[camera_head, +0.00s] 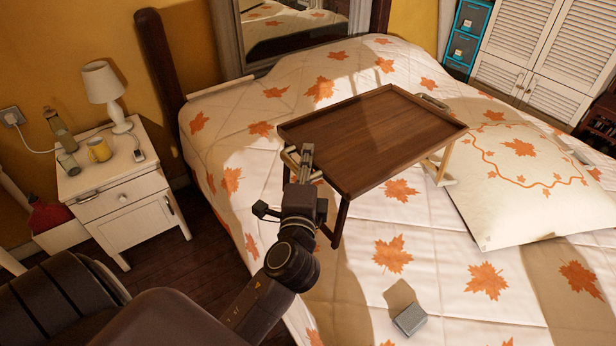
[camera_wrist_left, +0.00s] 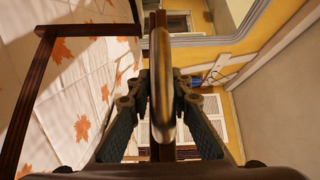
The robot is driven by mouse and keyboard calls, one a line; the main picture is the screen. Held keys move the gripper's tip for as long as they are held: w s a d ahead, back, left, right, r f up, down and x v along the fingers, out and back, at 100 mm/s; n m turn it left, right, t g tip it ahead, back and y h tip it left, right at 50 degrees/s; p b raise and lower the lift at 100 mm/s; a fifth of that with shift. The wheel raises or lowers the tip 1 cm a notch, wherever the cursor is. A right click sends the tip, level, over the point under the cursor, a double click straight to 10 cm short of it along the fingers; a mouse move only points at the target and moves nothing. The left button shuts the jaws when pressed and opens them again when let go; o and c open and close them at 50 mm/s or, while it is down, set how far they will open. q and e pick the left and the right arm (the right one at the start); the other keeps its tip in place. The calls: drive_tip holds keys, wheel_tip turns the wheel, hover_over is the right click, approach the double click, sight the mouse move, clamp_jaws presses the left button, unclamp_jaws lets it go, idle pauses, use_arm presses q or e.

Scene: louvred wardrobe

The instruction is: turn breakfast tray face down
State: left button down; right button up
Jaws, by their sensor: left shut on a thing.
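The breakfast tray (camera_head: 375,135) is dark brown wood with a low raised rim. It is face up over the bed, its inner surface empty, with legs below it. A dark near leg (camera_head: 341,222) and a pale frame at the right (camera_head: 440,168) show; I cannot tell whether all its legs touch the bedding. My left gripper (camera_head: 303,165) is at the tray's left end. It is shut on the tray's brass-coloured handle, which stands between the fingers in the left wrist view (camera_wrist_left: 161,85). My right gripper is not in view.
The bed (camera_head: 395,255) has a leaf-patterned cover. A pillow (camera_head: 530,180) lies right of the tray, and a small grey box (camera_head: 410,319) lies in front. A white nightstand (camera_head: 120,185) with a lamp (camera_head: 103,85) stands at left. The bedding in front of the tray is mostly free.

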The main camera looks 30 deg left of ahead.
use_arm(q)
wheel_tip(320, 180, up, 7)
drive_tip(key=shift+r+p, duration=0.1)
drive_tip(key=shift+p, duration=0.45)
drive_tip(key=shift+r+p, duration=0.35)
drive_tip(key=shift+r, duration=0.25)
wheel_tip(320, 180, up, 16)
drive_tip(key=p, duration=1.6)
drive_tip(key=shift+f, duration=0.25)
drive_tip(key=s+d+f+m+t+h+b, duration=0.1)
drive_tip(key=s+d+f+h+b, duration=0.3)
drive_tip(key=f, duration=0.4)
drive_tip(key=s+d+f+m+t+h+b, duration=0.1)
drive_tip(key=s+d+f+m+h+b, duration=0.3)
drive_tip(key=d+f+b, duration=0.3)
drive_tip(key=shift+s+d+f, duration=0.15)
drive_tip(key=shift+d+f, duration=0.3)
drive_tip(key=shift+d, duration=0.2)
